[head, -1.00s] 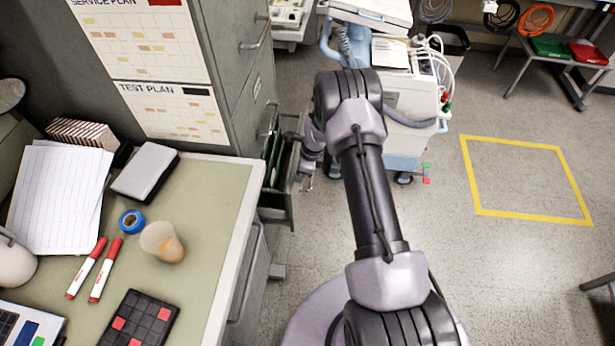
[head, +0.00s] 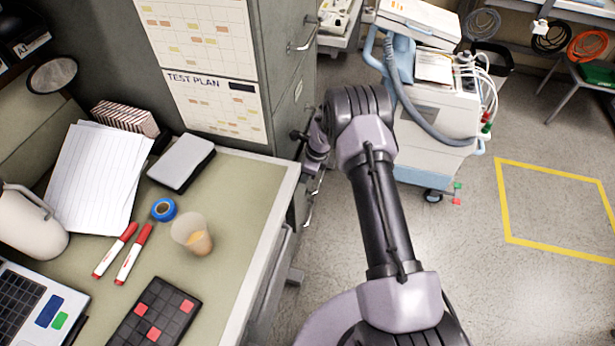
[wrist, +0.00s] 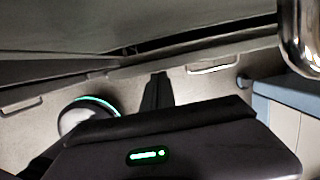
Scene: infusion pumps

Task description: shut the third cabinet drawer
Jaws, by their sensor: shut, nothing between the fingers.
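The grey cabinet (head: 284,75) stands behind the desk, left of my arm. Its third drawer (head: 302,190) looks flush or nearly flush with the cabinet front, and no open inside shows. My wrist and the desk edge hide part of it, so a small gap cannot be ruled out. My gripper (head: 299,135) is at the cabinet front, partly hidden. In the wrist view my gripper's dark fingers (wrist: 158,90) are together and empty, below a grey panel with a dark gap. Whether they touch the drawer cannot be told.
A blue-and-white medical cart (head: 432,115) stands right of the arm. Floor around the yellow marked square (head: 560,210) is clear. A shiny metal handle (wrist: 300,35) is close at the wrist view's upper right.

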